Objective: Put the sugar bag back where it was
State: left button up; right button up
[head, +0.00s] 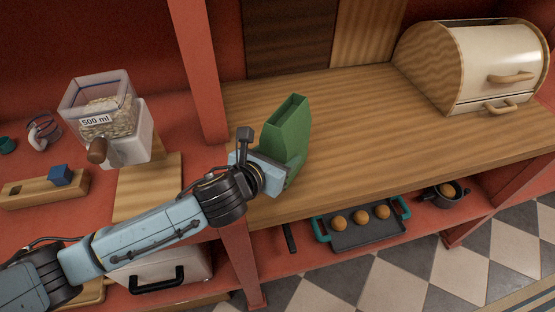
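A green open-topped bag (291,126), which looks like the sugar bag, is above the front left part of the wooden counter (360,125). It is tilted, and its open top faces up. My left gripper (272,170) comes in from the left and is shut on the lower part of the bag. The finger on the far side is hidden by the bag. I cannot tell whether the bag's bottom touches the counter. My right gripper is not in view.
A dispenser marked 500 ml (117,120) stands on the left shelf, near a wooden block holder (45,188) and a glass mug (43,131). A red post (200,70) divides left from right. A bread box (490,65) stands at the back right. The middle counter is clear.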

pick_arm(q)
jog(key=shift+f, duration=0.55)
jog(key=shift+f, duration=0.1)
jog(key=o, duration=1.2)
jog(key=shift+f, duration=0.1)
jog(key=shift+c, duration=0.2)
jog(key=shift+s+r, duration=0.1)
jog(key=shift+r, duration=0.1)
jog(key=p+v, duration=0.1)
jog(key=v, duration=1.1)
